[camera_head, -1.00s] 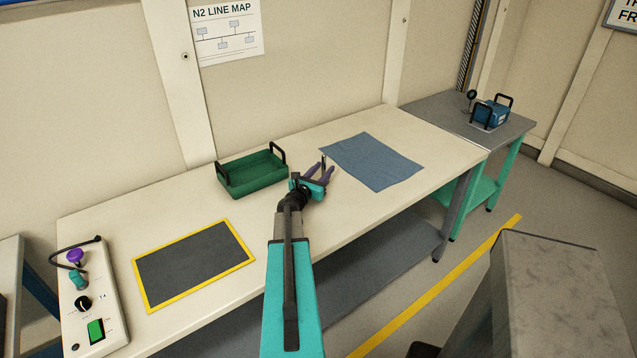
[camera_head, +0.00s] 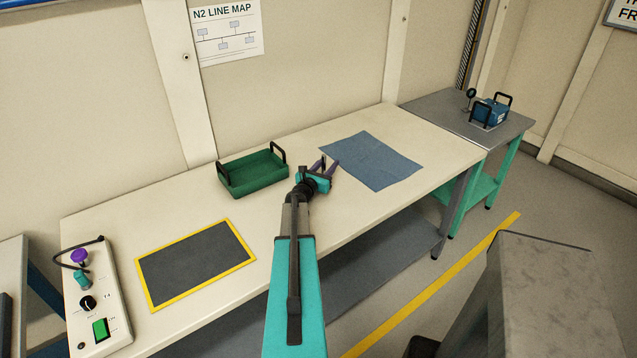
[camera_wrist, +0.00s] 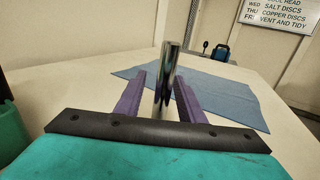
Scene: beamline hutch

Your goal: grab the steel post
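The steel post (camera_wrist: 166,80) is a shiny upright cylinder in the wrist view. It stands between the two purple fingers of my gripper (camera_wrist: 161,88). A gap shows between the post and the left finger; the post is close to the right finger, and I cannot tell whether they touch. The fingers look open around it. The post's lower end is hidden behind the dark bar of my gripper. In the head view my gripper (camera_head: 326,167) is low over the bench, and the post is too small there to make out clearly.
A green tray (camera_head: 233,188) with black handles is left of my gripper. A blue cloth (camera_head: 375,162) lies just right of it. A yellow-edged dark mat (camera_head: 195,265) and a control box (camera_head: 108,328) are further left on the cream bench (camera_head: 285,290).

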